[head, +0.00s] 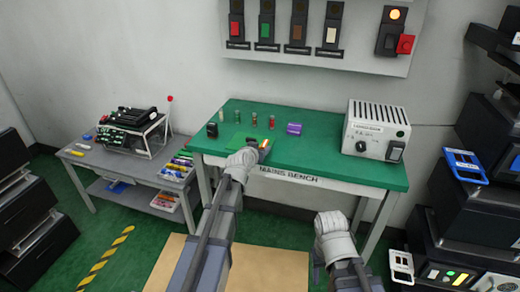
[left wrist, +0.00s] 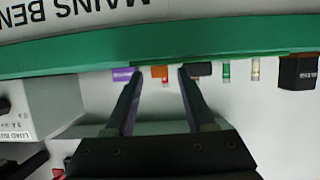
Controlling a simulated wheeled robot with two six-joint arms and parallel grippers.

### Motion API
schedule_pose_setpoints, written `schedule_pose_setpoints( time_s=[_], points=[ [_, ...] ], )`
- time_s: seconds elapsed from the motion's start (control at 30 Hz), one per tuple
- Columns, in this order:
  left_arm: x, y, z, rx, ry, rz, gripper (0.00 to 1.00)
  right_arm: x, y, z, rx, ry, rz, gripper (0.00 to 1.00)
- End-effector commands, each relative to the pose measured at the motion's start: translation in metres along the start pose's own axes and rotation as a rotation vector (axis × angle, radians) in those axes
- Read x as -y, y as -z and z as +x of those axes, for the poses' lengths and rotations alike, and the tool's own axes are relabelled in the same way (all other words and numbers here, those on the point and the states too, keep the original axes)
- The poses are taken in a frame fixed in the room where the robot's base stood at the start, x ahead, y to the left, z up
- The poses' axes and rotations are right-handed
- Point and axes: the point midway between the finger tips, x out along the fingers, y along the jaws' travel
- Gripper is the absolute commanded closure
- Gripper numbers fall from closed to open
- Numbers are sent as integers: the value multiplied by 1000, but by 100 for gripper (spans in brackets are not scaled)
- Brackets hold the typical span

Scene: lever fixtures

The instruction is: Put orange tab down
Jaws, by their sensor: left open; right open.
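The orange tab (head: 264,144) shows at the front edge of the green bench, close by the tip of my left gripper (head: 256,148). In the left wrist view, which is upside down, the orange tab (left wrist: 159,72) appears between the two spread fingers of my left gripper (left wrist: 160,75), beside a small dark block (left wrist: 200,69). The fingers look apart from it; the depth is hard to judge. My left gripper is open and empty. My right gripper (head: 317,268) is open, low in front of the bench, and away from the tab.
A grey unit (head: 376,130) fills the bench's right side. A wall panel (head: 350,62) carries coloured switches. The bench (head: 330,155) is clear at middle right.

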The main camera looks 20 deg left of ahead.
Motion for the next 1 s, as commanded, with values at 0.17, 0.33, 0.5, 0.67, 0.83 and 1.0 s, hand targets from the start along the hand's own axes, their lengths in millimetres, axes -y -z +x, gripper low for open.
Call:
schedule_pose_setpoints(
  time_s=[0.17, 0.33, 0.5, 0.67, 0.83, 1.0],
  points=[
    [0, 1, -1, 0, 0, 0, 45, 0, 0, -1, 0, 0, 0, 50],
    [0, 4, -10, 0, 0, -1, 45, -1, 0, -7, 0, 0, 0, 50],
    [0, 4, -37, 0, 1, -1, 45, -2, -1, -18, 0, 0, 0, 50],
    [0, 5, -71, 0, 1, -1, 45, -3, -2, -31, 0, 0, 0, 50],
    [-1, 5, -105, 0, 0, 0, 45, -4, -3, -44, 0, 0, 0, 50],
    [0, 3, -121, 1, 0, 0, 45, -5, -3, -49, 0, 0, 1, 50]
  ],
)
